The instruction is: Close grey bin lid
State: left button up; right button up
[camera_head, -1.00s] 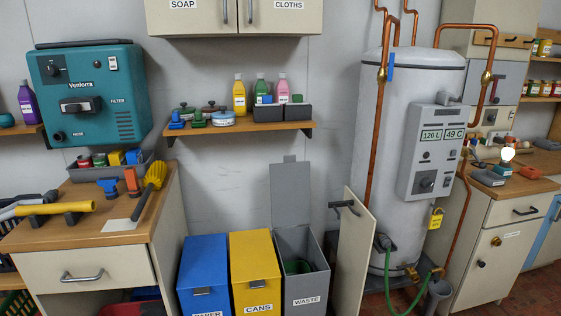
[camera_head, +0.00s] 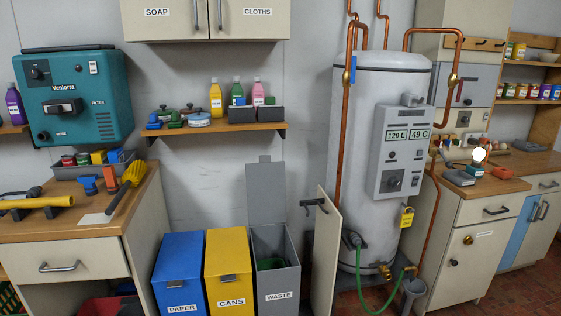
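The grey bin (camera_head: 277,284), labelled WASTE, stands on the floor at the lower middle, right of the yellow bin. Its grey lid (camera_head: 266,194) is open and stands upright against the wall behind the bin. Something dark green (camera_head: 271,264) shows inside the bin's opening. Neither of my grippers is in view.
The blue PAPER bin (camera_head: 183,276) and yellow CANS bin (camera_head: 230,270) stand to the left with lids shut. An open cabinet door (camera_head: 326,250) stands close on the right, before the white water tank (camera_head: 376,130). A shelf with bottles (camera_head: 216,131) hangs above.

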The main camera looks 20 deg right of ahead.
aim_at(265, 179)
jog(key=k+l, duration=0.1)
jog(key=l, duration=1.1)
jog(key=k+l, duration=0.15)
jog(key=l, duration=0.45)
jog(key=k+l+z, duration=0.1)
jog(key=l, duration=0.5)
jog(key=i+l+z, duration=0.1)
jog(key=i+l, duration=1.1)
jog(key=i+j, duration=0.05)
